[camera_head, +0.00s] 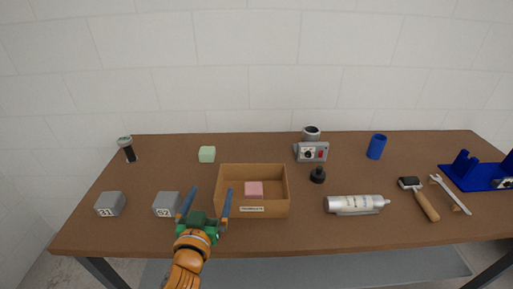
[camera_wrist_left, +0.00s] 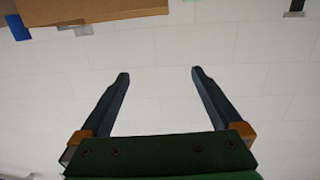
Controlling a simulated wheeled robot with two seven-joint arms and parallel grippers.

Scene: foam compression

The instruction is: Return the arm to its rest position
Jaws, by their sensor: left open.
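My left gripper (camera_head: 208,203) comes in from the bottom in the head view, with an orange arm, a green body and two blue fingers. Its fingers are spread wide with nothing between them. It is in front of the left side of a cardboard box (camera_head: 273,210), above the table's front area. In the left wrist view the open fingers (camera_wrist_left: 158,75) show against the white wall. A pink foam block (camera_head: 254,188) lies inside the box. A pale green block (camera_head: 207,154) sits on the table behind the gripper. My right gripper is not in view.
A blue rack (camera_head: 475,175) is at the far right.

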